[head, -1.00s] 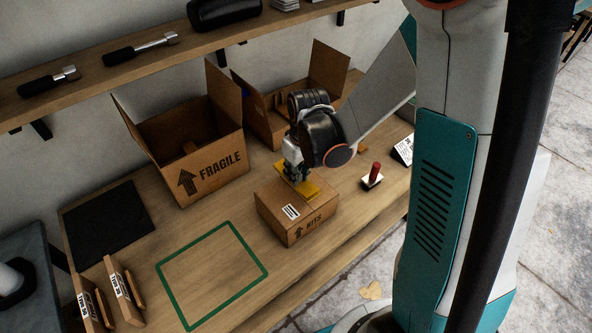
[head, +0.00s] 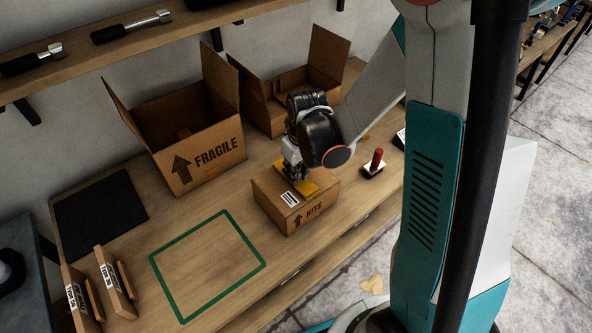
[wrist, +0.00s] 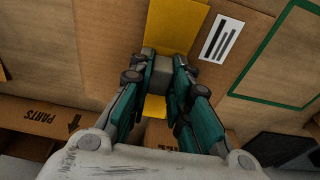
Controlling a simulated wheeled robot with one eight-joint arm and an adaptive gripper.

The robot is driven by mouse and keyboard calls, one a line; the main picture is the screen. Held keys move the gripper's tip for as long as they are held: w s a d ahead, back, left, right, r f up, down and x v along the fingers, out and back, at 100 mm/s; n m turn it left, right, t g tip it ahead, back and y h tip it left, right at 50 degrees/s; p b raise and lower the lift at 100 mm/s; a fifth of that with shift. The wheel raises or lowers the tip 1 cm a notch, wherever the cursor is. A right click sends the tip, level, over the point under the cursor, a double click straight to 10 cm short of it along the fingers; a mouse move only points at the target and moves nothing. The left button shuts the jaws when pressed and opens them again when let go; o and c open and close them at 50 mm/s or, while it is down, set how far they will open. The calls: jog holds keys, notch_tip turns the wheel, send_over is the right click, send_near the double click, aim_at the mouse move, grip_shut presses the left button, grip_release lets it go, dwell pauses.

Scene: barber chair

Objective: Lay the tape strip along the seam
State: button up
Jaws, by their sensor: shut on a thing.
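The yellow tape strip (head: 309,189) is at the top of the closed KITS carton (head: 268,196), reaching from its back edge toward its front edge. It also shows in the wrist view (wrist: 175,28), beside the white barcode label (wrist: 216,38). My gripper (head: 294,178) points down over the carton top. In the wrist view its teal fingers (wrist: 162,68) are shut on a small grey block on the strip, with yellow showing on both sides of it. The seam is not clearly visible. I cannot tell whether the whole strip touches the carton.
An open FRAGILE carton (head: 217,153) and another open carton (head: 262,113) stand behind. A red-handled tool (head: 374,163) lies to the right. A green outlined square (head: 208,262) on the bench is empty. A shelf (head: 150,50) runs above at the back.

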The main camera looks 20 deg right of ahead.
jog(key=o, duration=0.9)
jog(key=shift+c, duration=0.2)
jog(key=shift+r, duration=0.1)
notch_tip(320, 180, up, 12)
jog(key=s, duration=0.1)
jog(key=shift+s+d, duration=0.25)
jog(key=shift+s, duration=0.15)
